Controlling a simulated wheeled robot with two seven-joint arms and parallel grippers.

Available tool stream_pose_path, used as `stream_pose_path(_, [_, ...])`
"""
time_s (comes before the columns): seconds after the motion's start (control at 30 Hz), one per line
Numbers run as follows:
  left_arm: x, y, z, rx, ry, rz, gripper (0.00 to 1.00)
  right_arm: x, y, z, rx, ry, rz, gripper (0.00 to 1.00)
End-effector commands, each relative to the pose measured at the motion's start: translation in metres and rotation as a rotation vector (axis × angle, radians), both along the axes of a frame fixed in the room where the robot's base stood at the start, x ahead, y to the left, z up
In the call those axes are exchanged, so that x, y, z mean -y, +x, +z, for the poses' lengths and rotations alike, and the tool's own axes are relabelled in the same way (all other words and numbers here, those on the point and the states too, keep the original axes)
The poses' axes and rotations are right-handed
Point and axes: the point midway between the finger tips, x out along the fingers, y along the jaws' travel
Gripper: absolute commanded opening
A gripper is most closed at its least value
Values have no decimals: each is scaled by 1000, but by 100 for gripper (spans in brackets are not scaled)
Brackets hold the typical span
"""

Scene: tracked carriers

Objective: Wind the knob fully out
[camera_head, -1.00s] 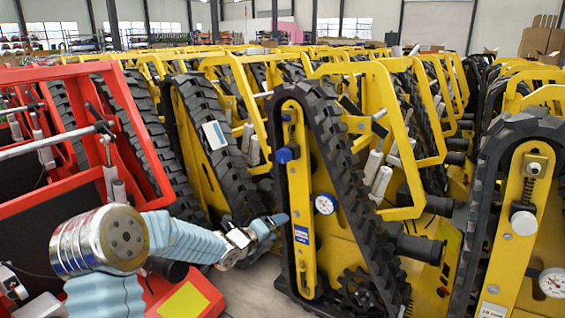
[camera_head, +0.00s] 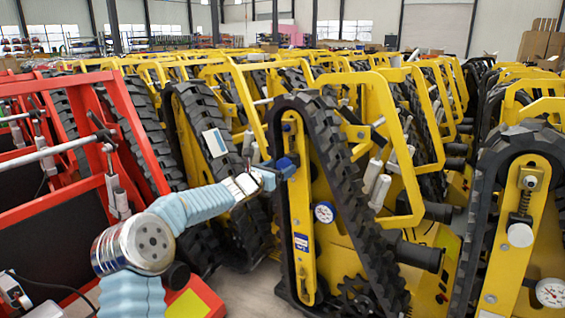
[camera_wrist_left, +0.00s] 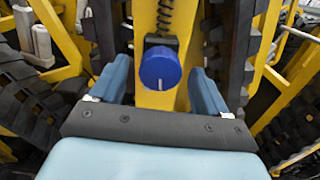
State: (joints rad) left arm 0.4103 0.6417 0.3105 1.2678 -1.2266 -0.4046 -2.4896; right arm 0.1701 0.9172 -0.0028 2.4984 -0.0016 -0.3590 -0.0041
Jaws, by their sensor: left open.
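The blue knob (camera_wrist_left: 160,68) sits on the yellow plate of a tracked carrier, below a coil spring, and has a pale line on its face. In the left wrist view my left gripper (camera_wrist_left: 160,88) is open, with one blue finger on each side of the knob and a visible gap to each. In the head view the left gripper (camera_head: 279,170) is at the carrier's track edge, at knob height, and mostly covers the knob. My right gripper is not in view.
A white dial gauge (camera_head: 324,212) sits below the knob on the same carrier. The black rubber track (camera_head: 345,190) loops around the plate. A red carrier frame (camera_head: 130,130) stands at left. Another tracked carrier with a white knob (camera_head: 520,235) stands close at right.

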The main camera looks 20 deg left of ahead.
Motion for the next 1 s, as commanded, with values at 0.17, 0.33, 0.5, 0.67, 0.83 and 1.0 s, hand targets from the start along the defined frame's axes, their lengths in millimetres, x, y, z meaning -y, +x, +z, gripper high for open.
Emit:
stream_pose_path(0.17, [5,17,1,-1,-2,0,76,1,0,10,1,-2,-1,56])
stream_pose_path(0.33, [5,20,0,-1,-2,1,76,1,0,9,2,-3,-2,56])
stream_pose_path(0.5, [5,19,0,-1,-2,1,72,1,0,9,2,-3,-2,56])
stream_pose_path(0.67, [5,19,0,-1,-2,1,48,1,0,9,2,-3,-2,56])
stream_pose_path(0.83, [5,19,0,-1,-2,1,22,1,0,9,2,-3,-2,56])
stream_pose_path(1.0, [5,19,0,-2,-7,1,20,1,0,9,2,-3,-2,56])
